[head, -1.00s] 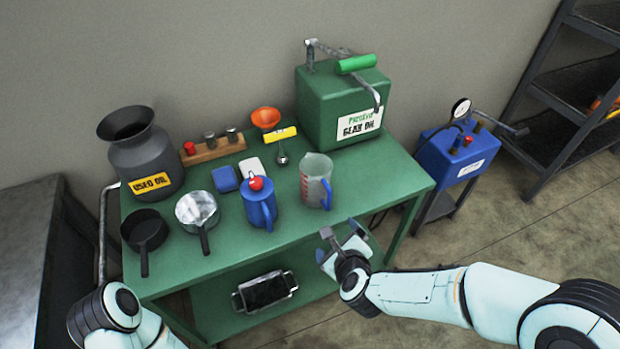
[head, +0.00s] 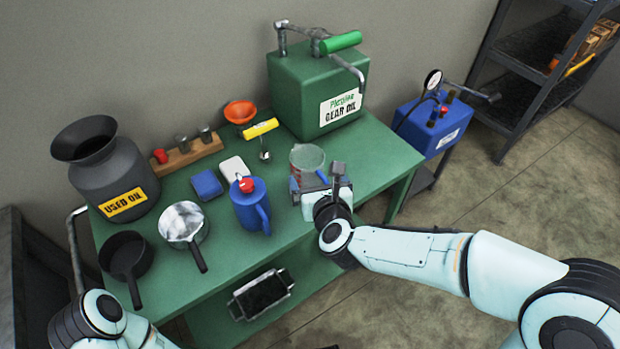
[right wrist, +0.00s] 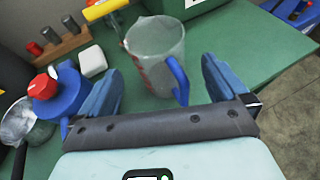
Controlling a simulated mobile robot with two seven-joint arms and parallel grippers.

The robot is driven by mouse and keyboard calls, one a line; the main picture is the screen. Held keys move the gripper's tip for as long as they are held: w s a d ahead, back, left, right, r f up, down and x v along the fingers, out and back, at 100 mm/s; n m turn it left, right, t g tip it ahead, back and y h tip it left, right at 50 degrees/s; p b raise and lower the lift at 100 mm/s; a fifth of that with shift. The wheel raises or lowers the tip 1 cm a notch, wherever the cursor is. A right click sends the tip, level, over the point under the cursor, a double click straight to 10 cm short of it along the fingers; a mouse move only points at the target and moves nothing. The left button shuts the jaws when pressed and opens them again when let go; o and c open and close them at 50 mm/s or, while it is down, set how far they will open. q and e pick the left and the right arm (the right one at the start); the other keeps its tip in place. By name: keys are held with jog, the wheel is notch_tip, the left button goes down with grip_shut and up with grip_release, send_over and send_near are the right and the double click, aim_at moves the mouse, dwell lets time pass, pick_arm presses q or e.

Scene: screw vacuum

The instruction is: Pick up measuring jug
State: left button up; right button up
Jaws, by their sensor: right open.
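The measuring jug (head: 306,157) is clear with red markings and a blue handle. It stands upright on the green table, partly hidden behind my right gripper (head: 322,186) in the head view. In the right wrist view the jug (right wrist: 153,50) stands ahead, its blue handle turned towards my right gripper (right wrist: 168,88). The gripper's blue fingers are open and empty, one on each side of the handle's line, short of the jug. My left arm shows at the lower left of the head view, but its gripper is out of view.
A blue can with a red cap (head: 251,205) stands left of the jug, close to my right gripper's left finger. A yellow-handled tool (head: 260,130) and the green gear oil box (head: 315,95) are behind. The table's front right edge (head: 392,178) is clear.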

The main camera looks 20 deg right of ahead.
jog(key=x, duration=0.6)
jog(key=shift+w+a+f, duration=0.25)
jog(key=shift+w, duration=0.05)
jog(key=c, duration=1.4)
jog(key=shift+r, duration=0.15)
notch_tip(320, 180, up, 20)
jog(key=p, duration=0.8)
send_over(311, 172)
jog(key=w, duration=0.1)
jog(key=shift+w, duration=0.2)
